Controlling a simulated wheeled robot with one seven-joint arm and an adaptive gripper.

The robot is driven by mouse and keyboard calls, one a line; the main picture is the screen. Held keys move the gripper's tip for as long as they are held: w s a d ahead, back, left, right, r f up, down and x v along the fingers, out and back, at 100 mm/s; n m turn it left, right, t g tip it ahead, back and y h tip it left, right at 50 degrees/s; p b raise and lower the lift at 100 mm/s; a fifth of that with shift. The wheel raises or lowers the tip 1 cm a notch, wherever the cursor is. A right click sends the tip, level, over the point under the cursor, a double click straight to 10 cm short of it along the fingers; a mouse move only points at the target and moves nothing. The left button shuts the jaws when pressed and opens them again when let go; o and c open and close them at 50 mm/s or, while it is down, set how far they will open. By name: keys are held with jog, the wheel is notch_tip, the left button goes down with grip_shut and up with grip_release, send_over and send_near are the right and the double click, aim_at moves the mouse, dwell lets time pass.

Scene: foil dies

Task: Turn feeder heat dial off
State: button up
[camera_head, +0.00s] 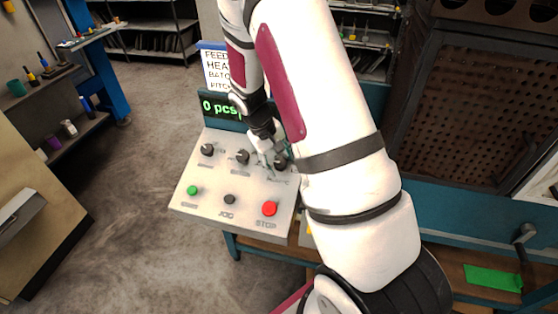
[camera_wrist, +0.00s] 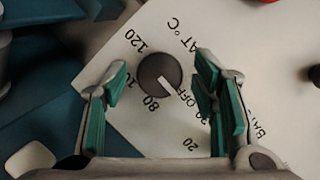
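The feeder heat dial (camera_wrist: 158,75) is a round dark knob with a white pointer line, on a pale control panel (camera_head: 218,178). In the wrist view its pointer aims down and right, towards lettering that looks like OFF. Numbers such as 80 and 120 surround it. In the head view it appears to be the rightmost knob (camera_head: 281,162), partly hidden by my gripper (camera_head: 266,155). My gripper is open, its teal-padded fingers apart on either side of the dial in the wrist view (camera_wrist: 161,72). Gaps show between the pads and the knob.
Two other dials, a left one (camera_head: 207,150) and a middle one (camera_head: 242,157), share the panel. A green button (camera_head: 193,190), a black jog button (camera_head: 229,199) and a red stop button (camera_head: 269,208) lie below. A green-lettered display (camera_head: 218,108) stands behind.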

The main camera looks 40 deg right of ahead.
jog(key=shift+r, duration=0.1)
jog(key=v, duration=1.1)
jog(key=shift+r, duration=0.4)
jog(key=shift+w+a, duration=0.1)
jog(key=s+a+r+t+y, duration=0.1)
jog(key=s+a+r+t, duration=0.2)
jog(key=s+a+r, duration=0.4)
jog(key=s+a+r+n+t+y, duration=0.1)
jog(key=s+a+r+t+y, duration=0.1)
jog(key=s+a+r+t, duration=0.2)
jog(key=s+a+r, duration=0.3)
jog(key=s+r, duration=0.5)
jog(key=s, duration=0.2)
jog(key=shift+r, duration=0.35)
